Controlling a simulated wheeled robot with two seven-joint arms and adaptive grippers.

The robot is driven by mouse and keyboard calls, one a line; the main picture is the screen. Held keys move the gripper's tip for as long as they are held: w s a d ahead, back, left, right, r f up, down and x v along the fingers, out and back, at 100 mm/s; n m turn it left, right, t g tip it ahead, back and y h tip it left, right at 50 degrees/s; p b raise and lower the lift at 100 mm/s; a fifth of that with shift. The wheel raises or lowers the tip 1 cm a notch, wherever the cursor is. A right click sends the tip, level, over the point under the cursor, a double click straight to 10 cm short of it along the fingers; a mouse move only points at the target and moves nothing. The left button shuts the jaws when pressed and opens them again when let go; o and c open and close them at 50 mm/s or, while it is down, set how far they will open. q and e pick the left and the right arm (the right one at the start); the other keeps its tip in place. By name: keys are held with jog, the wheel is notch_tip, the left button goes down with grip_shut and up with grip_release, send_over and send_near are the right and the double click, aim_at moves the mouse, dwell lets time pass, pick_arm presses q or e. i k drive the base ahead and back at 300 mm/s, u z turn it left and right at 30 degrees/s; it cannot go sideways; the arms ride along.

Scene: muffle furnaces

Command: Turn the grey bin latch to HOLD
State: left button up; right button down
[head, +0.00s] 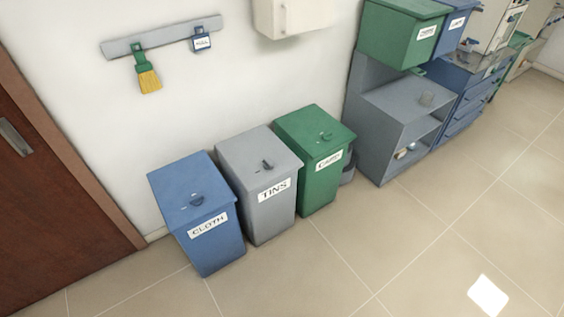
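The grey bin (268,213) stands on the floor between two other bins, with a label reading TINS on its front and its lid down. Its latch (267,164) is a small dark knob on top of the lid. The markings beside the latch are too small to read, so I cannot tell its setting. Neither of my grippers is in the head view.
A blue CLOTH bin (215,249) stands to the left and a green bin (319,184) to the right, close beside the grey one. A grey shelf unit (371,158) is further right. A brown door (48,200) is at left. The floor (330,275) in front is clear.

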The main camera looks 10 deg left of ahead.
aim_at(268, 166)
jog(key=z, duration=0.55)
jog(key=i, duration=0.65)
jog(key=z, duration=0.55)
jog(key=i, duration=0.7)
jog(key=u, duration=0.25)
